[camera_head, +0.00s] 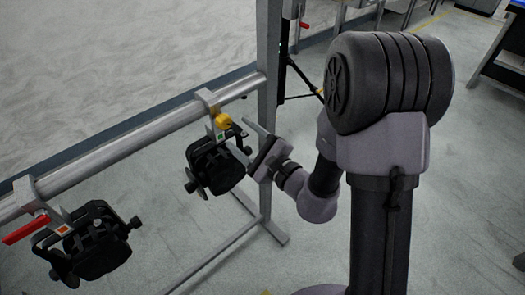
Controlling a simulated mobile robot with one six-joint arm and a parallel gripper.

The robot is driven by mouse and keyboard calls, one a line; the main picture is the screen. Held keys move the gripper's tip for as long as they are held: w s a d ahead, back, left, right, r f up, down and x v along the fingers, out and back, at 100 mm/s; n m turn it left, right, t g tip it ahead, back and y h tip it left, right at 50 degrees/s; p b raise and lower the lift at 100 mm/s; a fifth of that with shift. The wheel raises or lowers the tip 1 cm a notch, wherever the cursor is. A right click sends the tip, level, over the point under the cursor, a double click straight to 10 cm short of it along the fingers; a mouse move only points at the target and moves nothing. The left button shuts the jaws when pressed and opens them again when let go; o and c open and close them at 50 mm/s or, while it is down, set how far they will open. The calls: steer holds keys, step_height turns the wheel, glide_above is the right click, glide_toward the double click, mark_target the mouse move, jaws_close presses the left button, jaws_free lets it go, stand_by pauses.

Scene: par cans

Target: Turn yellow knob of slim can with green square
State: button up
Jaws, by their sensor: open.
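The can with the green square (217,165) hangs from the horizontal rail by a grey clamp, in the middle of the view. Its yellow knob (222,120) sits on the clamp, just above the small green square (221,137). My gripper (245,138) reaches in from the right, beside the can and a little below and right of the yellow knob. It is open, and its fingers appear apart from the knob. The far finger and the exact gap to the can are hard to make out.
Another black can (92,243) with an orange square and a red handle (26,229) hangs at the lower left. The metal rail (130,140) meets an upright post (268,60) close behind my gripper. A black tripod stand (284,75) is behind the post.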

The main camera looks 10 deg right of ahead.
steer(key=p+v, duration=1)
steer(key=p, duration=0.2)
